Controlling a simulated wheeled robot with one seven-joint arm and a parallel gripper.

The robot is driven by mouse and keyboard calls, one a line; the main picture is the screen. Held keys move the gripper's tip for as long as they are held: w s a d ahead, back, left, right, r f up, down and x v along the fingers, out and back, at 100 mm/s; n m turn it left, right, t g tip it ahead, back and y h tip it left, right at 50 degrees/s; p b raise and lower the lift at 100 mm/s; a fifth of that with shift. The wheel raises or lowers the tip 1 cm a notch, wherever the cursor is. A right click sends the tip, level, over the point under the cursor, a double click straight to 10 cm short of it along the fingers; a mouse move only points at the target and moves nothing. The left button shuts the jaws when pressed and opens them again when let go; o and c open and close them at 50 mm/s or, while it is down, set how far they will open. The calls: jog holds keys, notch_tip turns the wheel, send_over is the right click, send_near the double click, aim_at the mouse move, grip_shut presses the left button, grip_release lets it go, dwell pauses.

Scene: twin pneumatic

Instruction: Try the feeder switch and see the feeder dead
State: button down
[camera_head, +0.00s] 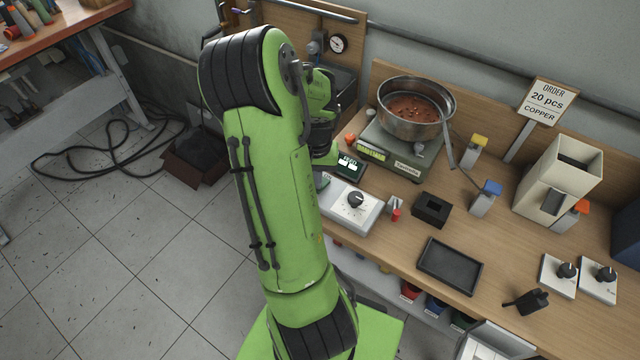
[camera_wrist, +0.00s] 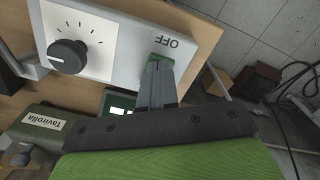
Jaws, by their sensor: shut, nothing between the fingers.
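The switch box (camera_wrist: 110,35) fills the upper left of the wrist view. It is light grey with a black dial (camera_wrist: 67,57) and the word OFF by a green switch (camera_wrist: 161,60). My gripper (camera_wrist: 162,70) is shut and empty, its fingertips over the green switch and hiding part of it; I cannot tell whether they touch. The box also shows in the head view (camera_head: 345,212), where my arm hides its left end and the fingertips. The feeder, a steel bowl (camera_head: 443,105) with copper-coloured pieces on a grey-green base (camera_head: 405,160), stands behind it; one still picture does not show motion.
A dark unit with a lit display (camera_head: 350,166) lies between box and feeder. A black block (camera_head: 431,209), a black tray (camera_head: 450,267), coloured-top bottles and two knob plates (camera_head: 557,276) stand to the right. A metal chute (camera_head: 450,145) hangs beside the bowl.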

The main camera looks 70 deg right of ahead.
jog(key=shift+f+b, duration=0.3)
jog(key=shift+f, duration=0.05)
notch_tip(320, 180, up, 7)
jog(key=p, duration=0.5)
jog(key=shift+r+p, duration=0.1)
jog(key=shift+p, duration=0.3)
dwell(0.3)
